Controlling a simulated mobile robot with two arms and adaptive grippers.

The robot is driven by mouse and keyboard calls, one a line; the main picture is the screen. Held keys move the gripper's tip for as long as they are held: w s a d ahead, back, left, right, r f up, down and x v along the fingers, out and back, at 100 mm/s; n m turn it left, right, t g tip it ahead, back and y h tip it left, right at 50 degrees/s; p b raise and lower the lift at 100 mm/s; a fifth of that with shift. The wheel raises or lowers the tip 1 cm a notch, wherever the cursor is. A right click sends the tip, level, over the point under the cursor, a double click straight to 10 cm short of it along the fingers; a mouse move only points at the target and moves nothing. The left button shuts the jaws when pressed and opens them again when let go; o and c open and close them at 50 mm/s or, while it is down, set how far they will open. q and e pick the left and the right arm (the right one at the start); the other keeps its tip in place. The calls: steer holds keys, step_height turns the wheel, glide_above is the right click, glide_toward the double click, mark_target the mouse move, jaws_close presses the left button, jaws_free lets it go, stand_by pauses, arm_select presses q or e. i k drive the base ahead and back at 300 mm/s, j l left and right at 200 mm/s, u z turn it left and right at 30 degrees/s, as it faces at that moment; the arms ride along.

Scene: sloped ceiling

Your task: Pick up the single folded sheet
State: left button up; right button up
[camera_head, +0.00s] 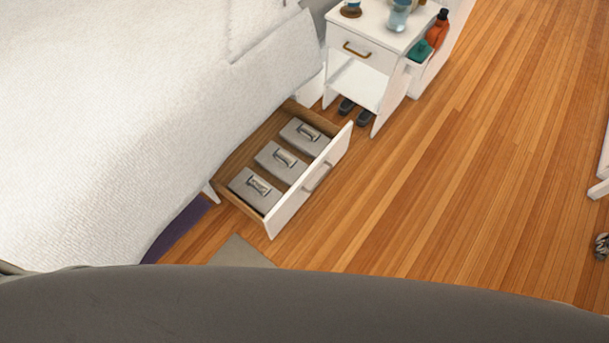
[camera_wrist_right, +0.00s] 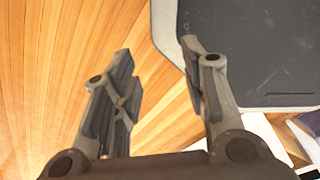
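An open drawer (camera_head: 306,193) under the bed holds three grey, box-like folded items in a row, each with a pale band or handle-like detail on top. One lies at the near end (camera_head: 248,189), one in the middle (camera_head: 277,163) and one at the far end (camera_head: 303,138). I cannot tell which, if any, is the single folded sheet. My right gripper (camera_wrist_right: 157,54) is open and empty in the right wrist view, over bare wood floor. The drawer's contents do not show there. Neither gripper shows in the head view.
The white bed (camera_head: 120,110) stands on the left. A white nightstand (camera_head: 372,68) with bottles on top stands behind the drawer, and dark shoes (camera_head: 355,112) lie beneath it.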

mark_target(302, 136)
steer(key=i+l+u, duration=0.15)
steer(key=l+u, duration=0.75)
steer(key=l, duration=0.2)
